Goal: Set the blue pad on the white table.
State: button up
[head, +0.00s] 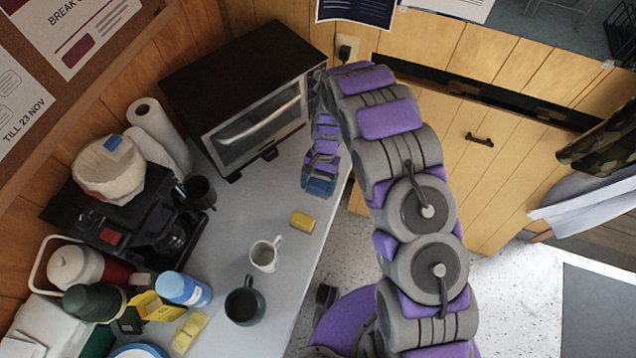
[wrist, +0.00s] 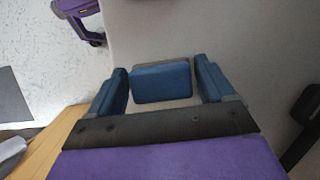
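The blue pad (wrist: 160,82) lies between my gripper's fingers in the wrist view, seen from above as a small blue block. My gripper (wrist: 162,80) has blue fingers on either side of it. The fingers stand wide, with a narrow light gap at the right of the pad; contact on the left is unclear. In the head view my gripper (head: 320,184) points down at the white table (head: 236,213), near its right edge. Both fingers and pad are blue there, so the pad cannot be picked out.
A yellow block (head: 303,222), a white mug (head: 265,255) and a dark mug (head: 245,302) stand nearby. A toaster oven (head: 250,125) is behind my gripper. A coffee maker (head: 130,215), a blue-and-white can (head: 184,289) and other clutter fill the left side. Bare tabletop lies between.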

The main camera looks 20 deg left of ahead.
jog(key=shift+o, duration=1.4)
jog(key=p+v, duration=0.2)
jog(key=v, duration=1)
jog(key=s+d+r+t, duration=0.1)
jog(key=s+d+r, duration=0.2)
jog(key=d+r, duration=0.95)
jog(key=s+d+r, duration=0.5)
jog(key=s+r, duration=0.1)
jog(key=r, duration=0.3)
jog(key=s+d+r, duration=0.1)
jog(key=s+d, duration=0.2)
jog(key=s, duration=0.4)
jog(key=s+d+r+t, duration=0.1)
jog(key=s+d+r, duration=0.1)
jog(key=s, duration=0.5)
jog(key=s+d+r, duration=0.2)
jog(key=s+d, duration=0.2)
jog(key=s, duration=0.4)
jog(key=shift+n+t, duration=0.4)
